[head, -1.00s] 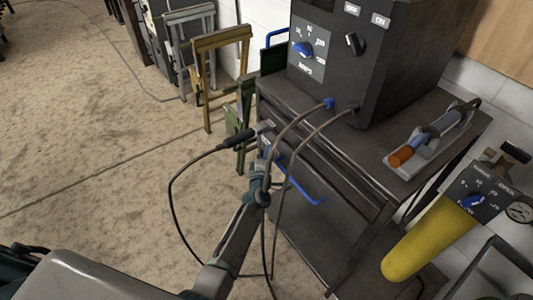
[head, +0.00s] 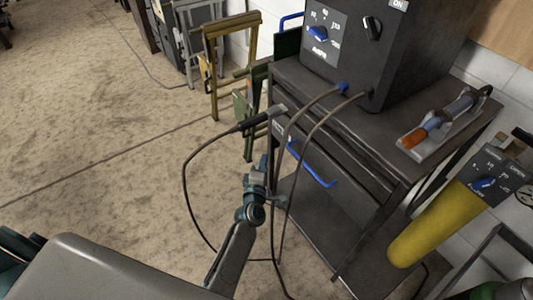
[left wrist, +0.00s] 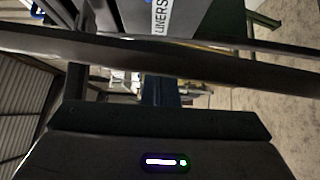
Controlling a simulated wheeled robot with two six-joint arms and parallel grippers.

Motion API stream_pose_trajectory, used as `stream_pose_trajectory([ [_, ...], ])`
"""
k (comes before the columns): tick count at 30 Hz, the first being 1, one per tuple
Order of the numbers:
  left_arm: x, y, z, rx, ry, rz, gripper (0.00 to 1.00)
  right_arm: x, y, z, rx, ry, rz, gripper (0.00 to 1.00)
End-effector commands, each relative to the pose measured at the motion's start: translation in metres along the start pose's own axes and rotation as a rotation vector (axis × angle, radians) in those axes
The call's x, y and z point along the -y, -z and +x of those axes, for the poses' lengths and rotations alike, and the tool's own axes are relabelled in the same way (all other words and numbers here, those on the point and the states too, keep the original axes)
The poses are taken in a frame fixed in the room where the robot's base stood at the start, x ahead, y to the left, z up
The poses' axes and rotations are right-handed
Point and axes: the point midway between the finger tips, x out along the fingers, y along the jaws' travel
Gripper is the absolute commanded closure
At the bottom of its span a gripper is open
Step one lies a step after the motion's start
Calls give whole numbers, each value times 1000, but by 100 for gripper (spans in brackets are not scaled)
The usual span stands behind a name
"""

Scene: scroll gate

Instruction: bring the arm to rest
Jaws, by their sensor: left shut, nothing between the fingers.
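My left arm comes in from the bottom middle of the head view, and its gripper (head: 262,165) is in front of the dark cart's drawer side, by the hanging cables. It is small and partly hard to make out there; it is shut and holds nothing. In the left wrist view, dark cable-like bars cross close in front of the camera, and a panel labelled LINERS (left wrist: 160,18) is beyond them. I cannot tell whether the arm touches the cables. My right gripper is not in view.
The dark cart (head: 300,85) carries a welding machine (head: 385,55) and a torch in a tray (head: 440,125). Cables (head: 300,115) hang beside my arm. A blue drawer handle (head: 315,170) sticks out. A yellow cylinder (head: 440,222) stands right. Wooden frames (head: 207,65) stand behind.

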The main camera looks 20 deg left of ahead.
Motion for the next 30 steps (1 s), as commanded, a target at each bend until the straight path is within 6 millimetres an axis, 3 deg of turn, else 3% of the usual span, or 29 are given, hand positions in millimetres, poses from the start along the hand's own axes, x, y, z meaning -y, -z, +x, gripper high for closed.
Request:
stream_pose_trajectory([
  [10,0,0,-10,1,1,1,100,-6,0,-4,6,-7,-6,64],
  [14,20,0,-16,24,42,63,100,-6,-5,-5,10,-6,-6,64],
  [17,65,-1,-34,85,138,200,100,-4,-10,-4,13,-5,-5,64],
  [20,129,3,-65,185,274,395,100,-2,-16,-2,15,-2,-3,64],
  [24,217,19,-126,356,467,670,100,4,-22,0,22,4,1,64],
  [30,320,61,-234,633,721,1006,100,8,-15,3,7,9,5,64],
])
